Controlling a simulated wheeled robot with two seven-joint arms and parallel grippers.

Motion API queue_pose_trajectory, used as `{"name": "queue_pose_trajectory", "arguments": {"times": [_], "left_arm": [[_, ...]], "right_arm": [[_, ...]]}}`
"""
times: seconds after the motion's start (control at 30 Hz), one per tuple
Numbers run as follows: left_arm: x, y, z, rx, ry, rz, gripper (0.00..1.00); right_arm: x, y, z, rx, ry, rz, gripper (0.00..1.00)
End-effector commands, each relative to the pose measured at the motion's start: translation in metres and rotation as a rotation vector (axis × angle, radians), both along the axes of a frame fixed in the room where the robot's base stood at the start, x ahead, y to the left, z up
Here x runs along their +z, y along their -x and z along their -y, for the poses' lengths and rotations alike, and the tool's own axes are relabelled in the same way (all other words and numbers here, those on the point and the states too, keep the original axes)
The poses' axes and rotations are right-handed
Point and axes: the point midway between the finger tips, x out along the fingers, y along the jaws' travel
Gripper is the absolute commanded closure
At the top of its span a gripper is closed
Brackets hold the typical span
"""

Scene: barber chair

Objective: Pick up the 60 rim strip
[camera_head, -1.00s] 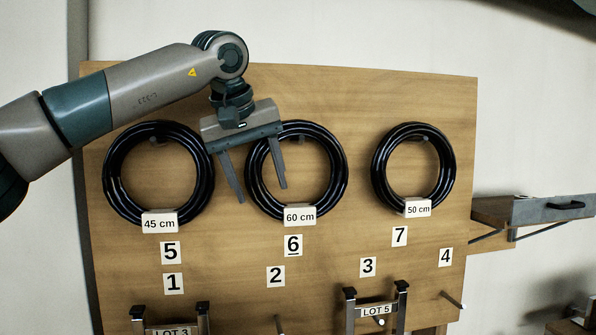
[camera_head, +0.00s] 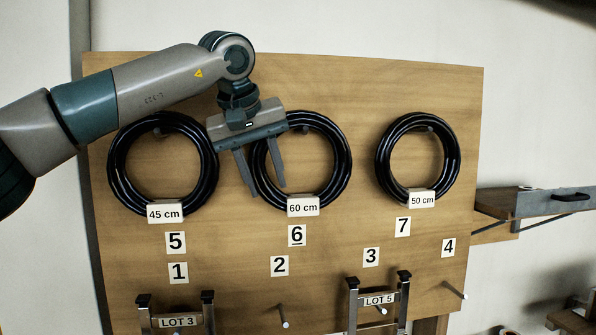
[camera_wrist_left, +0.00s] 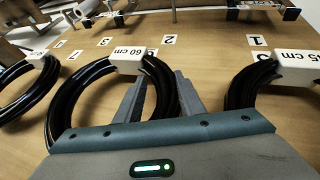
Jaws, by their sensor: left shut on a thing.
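The 60 rim strip (camera_head: 344,165) is a coiled black ring with a white "60 cm" tag (camera_head: 303,206), hanging on a peg in the middle of the wooden board, above the number 6. My left gripper (camera_head: 266,190) is at the left side of this ring, shut on its coil with one finger on each side. In the left wrist view the ring (camera_wrist_left: 64,112) passes between the fingers (camera_wrist_left: 165,88), and the palm hides its near part. The ring still hangs at its peg. My right gripper is not in view.
A 45 cm ring (camera_head: 113,165) hangs close on the left and a 50 cm ring (camera_head: 454,165) on the right. Number labels, pegs and metal racks marked LOT 3 (camera_head: 177,321) and LOT 5 (camera_head: 379,299) are below. A grey shelf (camera_head: 540,203) juts out at right.

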Motion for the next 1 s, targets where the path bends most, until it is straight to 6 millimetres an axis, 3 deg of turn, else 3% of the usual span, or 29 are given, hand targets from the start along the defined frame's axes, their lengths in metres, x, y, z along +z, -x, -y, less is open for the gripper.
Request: {"name": "queue_pose_trajectory", "arguments": {"times": [0.37, 1.0], "left_arm": [[0.011, 0.000, 0.001, 0.000, 0.001, 0.003, 0.96], [0.090, 0.000, 0.001, 0.001, 0.001, 0.001, 0.96]], "right_arm": [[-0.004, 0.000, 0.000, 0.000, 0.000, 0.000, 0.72], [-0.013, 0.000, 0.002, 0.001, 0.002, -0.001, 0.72]]}}
